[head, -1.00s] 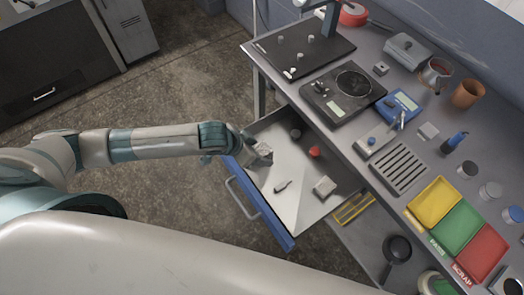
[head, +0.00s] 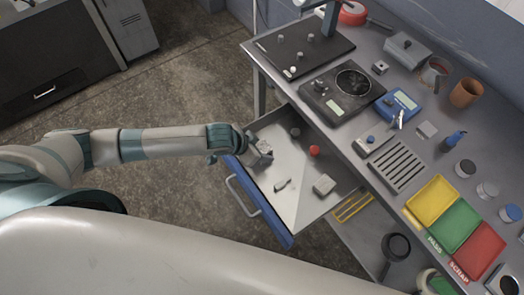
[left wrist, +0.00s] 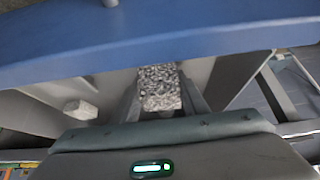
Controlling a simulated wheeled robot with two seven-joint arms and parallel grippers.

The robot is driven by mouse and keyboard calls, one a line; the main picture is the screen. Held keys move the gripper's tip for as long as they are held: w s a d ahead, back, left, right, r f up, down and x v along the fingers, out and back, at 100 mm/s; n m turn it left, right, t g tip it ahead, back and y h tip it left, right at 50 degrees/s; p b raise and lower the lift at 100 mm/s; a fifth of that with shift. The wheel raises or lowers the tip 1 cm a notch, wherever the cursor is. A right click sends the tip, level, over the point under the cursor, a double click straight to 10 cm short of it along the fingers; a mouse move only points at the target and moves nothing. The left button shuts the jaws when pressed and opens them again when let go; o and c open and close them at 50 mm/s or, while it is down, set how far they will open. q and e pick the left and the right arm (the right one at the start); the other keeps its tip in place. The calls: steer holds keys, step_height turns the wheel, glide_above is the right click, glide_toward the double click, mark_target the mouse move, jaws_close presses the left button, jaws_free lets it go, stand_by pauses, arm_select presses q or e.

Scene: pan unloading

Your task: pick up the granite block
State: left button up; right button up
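The granite block (head: 265,147) is a speckled grey block in the open drawer, near its left end. In the left wrist view the granite block (left wrist: 159,87) sits between the two fingers of my left gripper (left wrist: 160,98). In the head view my left gripper (head: 258,151) reaches down into the drawer around the block and covers part of it. The fingers look open, one on each side of the block; I cannot tell whether either touches it. My right gripper is not in view.
The drawer (head: 291,226) also holds a red ball (head: 314,150), a dark round piece (head: 295,132), a small dark tool (head: 283,184) and a pale block (head: 324,184). Its blue front is close to my left gripper. The workbench with a scale (head: 343,93) and coloured trays (head: 433,201) stands on the right.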

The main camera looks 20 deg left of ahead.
mark_target(264, 146)
arm_select(q)
steer(key=shift+c, duration=1.1)
steer(key=shift+r, duration=0.2)
steer(key=shift+w+r+b, duration=0.1)
steer(key=shift+r+b, duration=0.3)
steer(key=shift+r, duration=0.15)
step_height(264, 146, up, 2)
steer(key=shift+r+b, duration=0.15)
steer(key=shift+b, duration=0.35)
steer(key=d+r+b, duration=0.3)
steer(key=d+r, duration=0.4)
steer(key=d, duration=0.4)
steer(key=shift+d+r, duration=0.15)
steer(key=shift+d, duration=0.25)
